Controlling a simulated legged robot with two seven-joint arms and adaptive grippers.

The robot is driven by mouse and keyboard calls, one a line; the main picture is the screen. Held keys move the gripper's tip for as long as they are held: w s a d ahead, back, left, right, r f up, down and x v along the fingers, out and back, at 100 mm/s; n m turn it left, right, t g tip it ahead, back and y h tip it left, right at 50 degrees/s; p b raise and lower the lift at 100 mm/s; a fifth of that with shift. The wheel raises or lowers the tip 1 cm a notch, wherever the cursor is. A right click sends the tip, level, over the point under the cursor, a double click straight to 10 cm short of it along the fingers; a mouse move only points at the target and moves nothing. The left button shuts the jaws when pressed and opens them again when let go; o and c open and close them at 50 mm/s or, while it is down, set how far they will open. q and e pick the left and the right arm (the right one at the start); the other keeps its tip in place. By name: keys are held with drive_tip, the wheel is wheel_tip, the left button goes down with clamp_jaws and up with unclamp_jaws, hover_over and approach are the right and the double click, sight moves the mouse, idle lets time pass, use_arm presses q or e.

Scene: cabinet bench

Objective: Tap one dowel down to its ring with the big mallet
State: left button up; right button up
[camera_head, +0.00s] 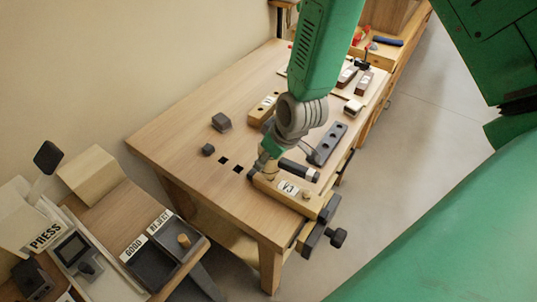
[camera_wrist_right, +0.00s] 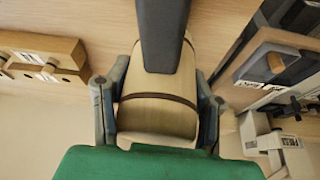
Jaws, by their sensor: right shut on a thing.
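My right gripper (camera_head: 262,165) is low over the bench's near end, beside the wooden block labelled V3 (camera_head: 288,187). In the wrist view my right gripper (camera_wrist_right: 158,110) has its fingers on both sides of the big mallet (camera_wrist_right: 158,112), a pale wooden barrel with a dark band. A dark grey bar (camera_wrist_right: 163,35) runs up from it. A short dowel (camera_head: 305,195) stands at the block's right end. The wrist view shows the block (camera_wrist_right: 40,62) at left, apart from the mallet. The arm hides part of the block; rings cannot be made out. My left gripper is not in view.
A dark cylinder with a pale band (camera_head: 300,170) lies beside the gripper. A grey holed plate (camera_head: 328,145) and another labelled block (camera_head: 263,107) are farther back. Dark blocks (camera_head: 221,122) sit left. A GOOD/REJECT tray (camera_head: 160,250) with a dowel stands lower left. A vise (camera_head: 322,225) projects in front.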

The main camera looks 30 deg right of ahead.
wheel_tip(320, 180, down, 3)
drive_tip(key=shift+r+b, duration=0.2)
drive_tip(key=shift+b, duration=0.55)
wheel_tip(320, 180, up, 3)
drive_tip(key=p, duration=0.2)
drive_tip(key=shift+d+f+p, duration=0.1)
drive_tip(key=shift+p, duration=0.2)
drive_tip(key=shift+f, duration=0.15)
wheel_tip(320, 180, up, 4)
drive_tip(key=p, duration=0.3)
drive_tip(key=shift+r, duration=0.55)
